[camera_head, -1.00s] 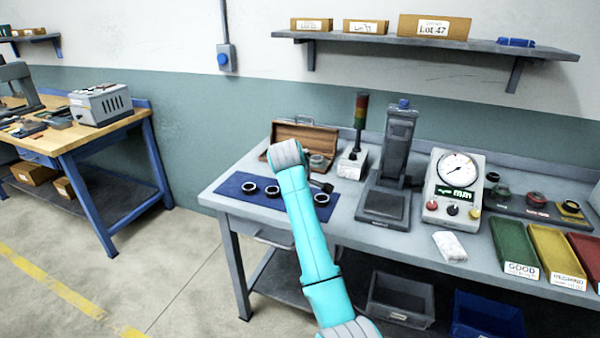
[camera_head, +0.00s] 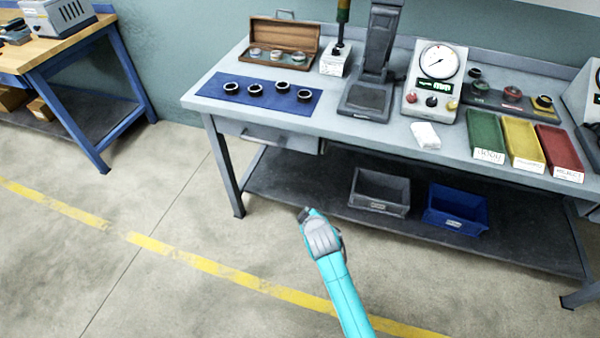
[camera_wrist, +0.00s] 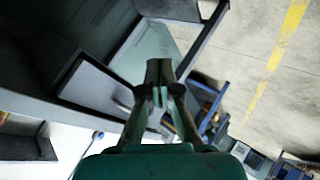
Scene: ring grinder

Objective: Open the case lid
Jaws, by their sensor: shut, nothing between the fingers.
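The wooden case (camera_head: 262,60) stands at the back left of the workbench in the head view. Its lid (camera_head: 284,38) is raised and stands upright at the rear, with a metal handle at its top edge. Several round pieces sit inside the case. My gripper (camera_head: 304,214) is low in front of the bench, over the floor, well apart from the case. In the wrist view my gripper (camera_wrist: 160,75) has its fingers together with nothing between them. The case is not recognisable in the wrist view.
A blue mat (camera_head: 222,97) with several dark rings lies in front of the case. Grey (camera_head: 380,205) and blue (camera_head: 455,222) bins sit on the lower shelf. Floor in front is clear.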

